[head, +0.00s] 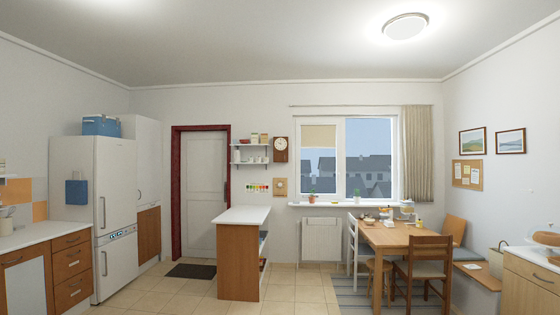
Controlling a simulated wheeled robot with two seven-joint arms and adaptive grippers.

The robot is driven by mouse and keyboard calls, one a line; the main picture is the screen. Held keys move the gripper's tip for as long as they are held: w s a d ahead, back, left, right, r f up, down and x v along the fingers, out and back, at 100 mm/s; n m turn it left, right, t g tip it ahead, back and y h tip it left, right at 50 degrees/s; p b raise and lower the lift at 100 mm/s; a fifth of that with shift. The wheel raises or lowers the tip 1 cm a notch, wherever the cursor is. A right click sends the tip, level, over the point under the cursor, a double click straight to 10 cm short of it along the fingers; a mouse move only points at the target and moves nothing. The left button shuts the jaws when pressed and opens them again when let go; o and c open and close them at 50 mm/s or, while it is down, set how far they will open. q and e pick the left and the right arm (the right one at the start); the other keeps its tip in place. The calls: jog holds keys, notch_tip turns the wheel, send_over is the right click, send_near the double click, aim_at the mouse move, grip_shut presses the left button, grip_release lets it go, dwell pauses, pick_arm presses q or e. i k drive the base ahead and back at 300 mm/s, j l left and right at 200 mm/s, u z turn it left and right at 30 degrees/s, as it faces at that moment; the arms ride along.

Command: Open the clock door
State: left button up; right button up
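A small brown wall clock (281,149) with a pale round dial hangs on the far wall, left of the window and right of the wall shelves. It is small and far off, and I cannot tell whether its door is open or shut. Neither of my grippers shows in the head view.
A white-topped wooden counter (240,252) stands in front of the clock's wall, left of it. A white radiator (321,240) is below the window. A dining table (405,236) with chairs is at right, a fridge (98,185) at left. Tiled floor (185,292) is clear in front.

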aim_at(278, 156)
jog(key=z, duration=0.1)
jog(key=i, duration=5.1)
